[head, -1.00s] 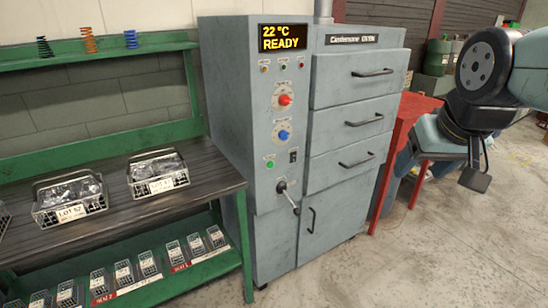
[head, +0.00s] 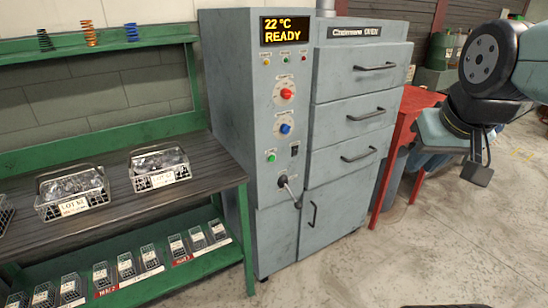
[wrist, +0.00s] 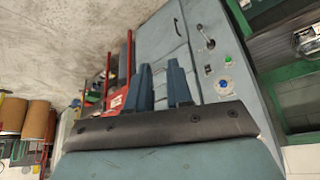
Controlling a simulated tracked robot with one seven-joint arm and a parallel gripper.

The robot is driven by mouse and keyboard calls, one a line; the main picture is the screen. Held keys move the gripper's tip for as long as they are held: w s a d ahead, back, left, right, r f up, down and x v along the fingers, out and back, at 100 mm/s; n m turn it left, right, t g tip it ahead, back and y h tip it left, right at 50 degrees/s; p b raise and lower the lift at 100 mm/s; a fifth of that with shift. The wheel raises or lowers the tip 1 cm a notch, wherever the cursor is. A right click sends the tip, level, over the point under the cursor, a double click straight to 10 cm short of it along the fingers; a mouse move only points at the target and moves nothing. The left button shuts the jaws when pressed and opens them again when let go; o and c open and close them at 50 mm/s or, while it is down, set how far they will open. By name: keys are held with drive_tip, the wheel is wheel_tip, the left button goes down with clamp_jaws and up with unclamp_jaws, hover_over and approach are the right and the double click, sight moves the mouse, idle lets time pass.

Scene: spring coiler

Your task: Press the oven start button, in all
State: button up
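The grey oven (head: 262,195) stands in the middle of the head view, with its display (head: 285,31) reading "22 °C READY". A green button (head: 271,156) sits low on its front panel, below a red knob (head: 287,93) and a blue knob (head: 285,128). In the wrist view the green button (wrist: 228,61) is at upper right, near the blue knob (wrist: 224,85). My gripper (wrist: 163,72) is open and empty, with a gap between its two blue fingers, and is away from the panel. In the head view my arm is at the right; its fingertips cannot be made out.
A lever (head: 290,191) sticks out below the green button, beside a black switch (head: 294,150). A green bench (head: 110,212) with wire baskets (head: 159,166) stands left of the oven. A red table (head: 401,130) stands to its right. The floor (head: 430,240) in front is open.

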clamp_jaws()
idle(1.1)
